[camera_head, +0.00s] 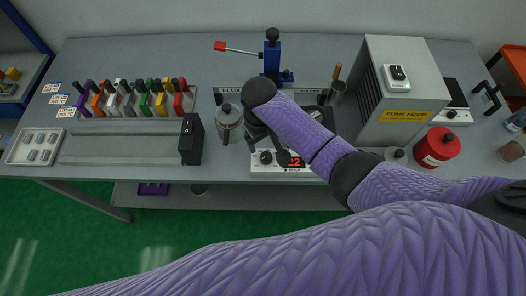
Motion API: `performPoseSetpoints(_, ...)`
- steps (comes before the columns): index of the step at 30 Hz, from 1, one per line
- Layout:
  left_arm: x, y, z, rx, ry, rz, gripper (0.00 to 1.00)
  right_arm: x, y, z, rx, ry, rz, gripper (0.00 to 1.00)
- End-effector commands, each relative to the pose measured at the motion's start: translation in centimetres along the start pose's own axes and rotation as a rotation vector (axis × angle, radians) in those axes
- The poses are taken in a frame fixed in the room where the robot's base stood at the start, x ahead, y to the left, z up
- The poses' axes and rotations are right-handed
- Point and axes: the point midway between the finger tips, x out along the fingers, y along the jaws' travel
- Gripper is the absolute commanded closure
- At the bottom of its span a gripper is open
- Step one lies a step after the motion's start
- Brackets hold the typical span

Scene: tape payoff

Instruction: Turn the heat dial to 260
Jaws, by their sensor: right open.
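A white hot plate unit (268,170) stands at the table's front edge, partly hidden under my right arm. Its dark round heat dial (265,157) is on the front face, left of a red lit display (294,162). The display digits are partly covered; a "2" shows at the end. My right gripper (284,152) is open and points down just above and beside the dial. Whether a finger touches the dial cannot be told. The dial's setting is too small to read. My left gripper is not in view.
A black block (191,139) is farther left. A fume hood box (402,85) and a red canister (437,147) are to the right. A blue press (272,55) stands behind.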

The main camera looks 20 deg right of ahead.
Motion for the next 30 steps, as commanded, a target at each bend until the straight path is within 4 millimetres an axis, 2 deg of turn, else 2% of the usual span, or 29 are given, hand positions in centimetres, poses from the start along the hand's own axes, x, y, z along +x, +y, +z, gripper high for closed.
performPoseSetpoints(1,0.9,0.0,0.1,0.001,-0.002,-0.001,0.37,1.7,0.0,0.1,0.000,-0.004,0.000,0.17)
performPoseSetpoints(3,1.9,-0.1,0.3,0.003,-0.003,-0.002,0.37,3.7,-0.1,0.1,0.000,-0.005,0.000,0.17)
performPoseSetpoints(9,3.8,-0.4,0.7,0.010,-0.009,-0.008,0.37,7.7,-0.1,0.1,0.000,-0.002,-0.001,0.17)
performPoseSetpoints(13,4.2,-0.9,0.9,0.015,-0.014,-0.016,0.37,8.7,-0.1,0.1,-0.001,-0.001,-0.001,0.17)
performPoseSetpoints(20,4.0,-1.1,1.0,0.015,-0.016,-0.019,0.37,8.6,-0.1,0.1,-0.001,0.001,-0.001,0.17)
performPoseSetpoints(23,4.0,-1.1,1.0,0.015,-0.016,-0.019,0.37,8.6,-0.1,0.1,-0.001,0.001,-0.001,0.34)
performPoseSetpoints(30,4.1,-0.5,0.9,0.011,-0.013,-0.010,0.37,8.6,-0.1,0.1,-0.001,0.001,-0.001,0.85)
